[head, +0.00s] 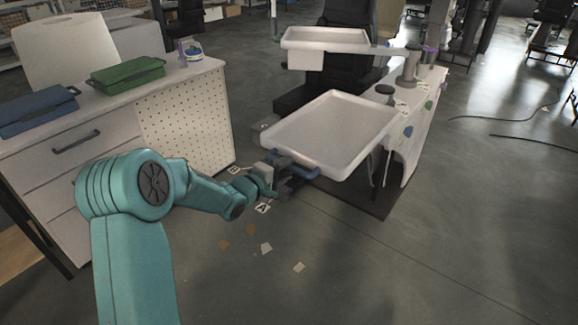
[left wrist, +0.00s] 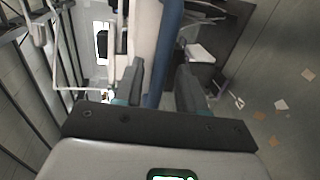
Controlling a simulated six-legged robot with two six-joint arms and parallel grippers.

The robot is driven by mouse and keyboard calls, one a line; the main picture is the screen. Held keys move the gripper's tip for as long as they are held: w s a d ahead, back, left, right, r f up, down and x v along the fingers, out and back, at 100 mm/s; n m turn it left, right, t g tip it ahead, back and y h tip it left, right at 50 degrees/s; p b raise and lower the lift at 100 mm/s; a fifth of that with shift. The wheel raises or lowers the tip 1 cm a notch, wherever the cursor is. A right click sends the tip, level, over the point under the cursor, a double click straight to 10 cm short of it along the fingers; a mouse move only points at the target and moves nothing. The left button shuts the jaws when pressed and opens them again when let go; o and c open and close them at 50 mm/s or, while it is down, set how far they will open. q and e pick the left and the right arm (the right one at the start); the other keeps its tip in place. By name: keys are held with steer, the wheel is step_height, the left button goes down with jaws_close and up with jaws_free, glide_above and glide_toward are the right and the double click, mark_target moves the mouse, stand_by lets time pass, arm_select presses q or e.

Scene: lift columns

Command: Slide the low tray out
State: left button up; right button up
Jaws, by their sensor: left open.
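The low tray (head: 335,130) is a white shallow tray with a raised rim, on the column unit at the centre of the head view. A blue handle (head: 298,168) is on its near left edge. My left gripper (head: 287,182) is at this handle, its jaws partly hidden by my own wrist. In the left wrist view the blue handle (left wrist: 165,50) runs between the two open dark fingers (left wrist: 158,88), with the tray's white edge (left wrist: 144,30) beside it. I cannot tell whether a finger touches the handle. My right gripper is not in view.
A smaller, higher white tray (head: 325,40) stands behind. The white column unit (head: 415,120) is at right. A white cabinet (head: 185,125) with a blue case (head: 38,110) and a green case (head: 127,75) is at left. The floor in front is open, with small scraps and letter labels.

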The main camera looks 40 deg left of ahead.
arm_select(q)
steer(key=shift+x, duration=1.2)
jaws_close()
